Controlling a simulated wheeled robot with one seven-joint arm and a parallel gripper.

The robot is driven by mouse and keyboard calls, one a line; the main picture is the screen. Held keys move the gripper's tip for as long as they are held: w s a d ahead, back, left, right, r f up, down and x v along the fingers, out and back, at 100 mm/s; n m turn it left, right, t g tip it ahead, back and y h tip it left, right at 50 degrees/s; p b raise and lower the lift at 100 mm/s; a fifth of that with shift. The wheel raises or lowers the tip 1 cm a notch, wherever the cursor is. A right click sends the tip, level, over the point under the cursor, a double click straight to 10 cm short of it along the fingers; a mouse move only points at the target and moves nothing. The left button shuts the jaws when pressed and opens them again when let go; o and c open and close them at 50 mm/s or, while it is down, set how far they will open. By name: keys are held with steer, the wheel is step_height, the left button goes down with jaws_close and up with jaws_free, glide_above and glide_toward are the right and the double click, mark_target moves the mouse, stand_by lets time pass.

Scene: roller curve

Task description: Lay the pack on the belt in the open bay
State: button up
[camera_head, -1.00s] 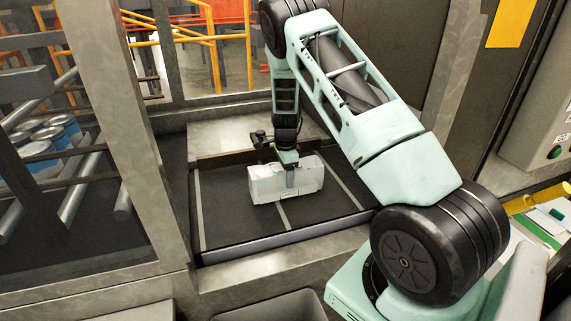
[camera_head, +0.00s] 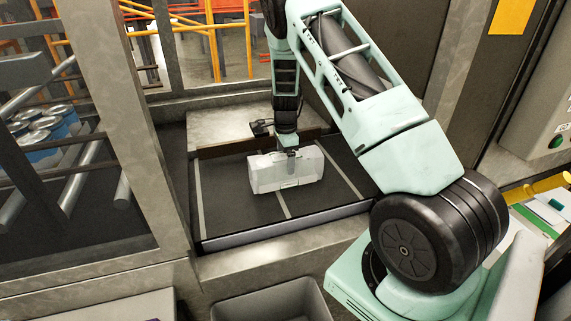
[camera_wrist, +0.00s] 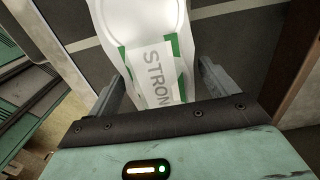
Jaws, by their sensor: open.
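The white pack (camera_head: 268,174) is on the dark belt (camera_head: 237,215) inside the open bay, its long side running left to right. In the wrist view the pack (camera_wrist: 150,30) shows green marks and the letters "STRON". My gripper (camera_head: 291,158) is directly above the pack, near its right half. In the wrist view my gripper (camera_wrist: 162,80) is open, with one finger on each side of the pack. I cannot tell whether the fingers touch it. The pack's underside is hidden.
The bay has a metal front ledge (camera_head: 290,240) and a frame post (camera_head: 125,100) at its left. A grey bin (camera_head: 270,305) stands below the ledge. Behind glass at the left are rollers and blue cans (camera_head: 45,130). Bare belt shows around the pack.

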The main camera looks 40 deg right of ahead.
step_height(320, 180, up, 10)
steer(key=shift+b, duration=1)
steer(key=shift+a+r, duration=0.1)
steer(key=shift+a, duration=0.2)
steer(key=s+a+r+n+y, duration=0.1)
steer(key=s+a+r+n, duration=0.3)
steer(key=a, duration=0.6)
steer(key=s+a+n, duration=0.2)
steer(key=a+n, duration=0.4)
steer(key=a, duration=0.3)
steer(key=s+a+r+n+y, duration=0.1)
steer(key=s+a+r+n, duration=0.2)
steer(key=a, duration=0.7)
steer(key=s+a+n, duration=0.5)
steer(key=s+n, duration=0.4)
steer(key=s, duration=0.2)
steer(key=s+a+n+h, duration=0.1)
steer(key=s+a+n, duration=0.4)
steer(key=s+n, duration=0.4)
steer(key=shift+s+a, duration=0.3)
steer(key=shift+s, duration=0.9)
steer(key=shift+f, duration=0.15)
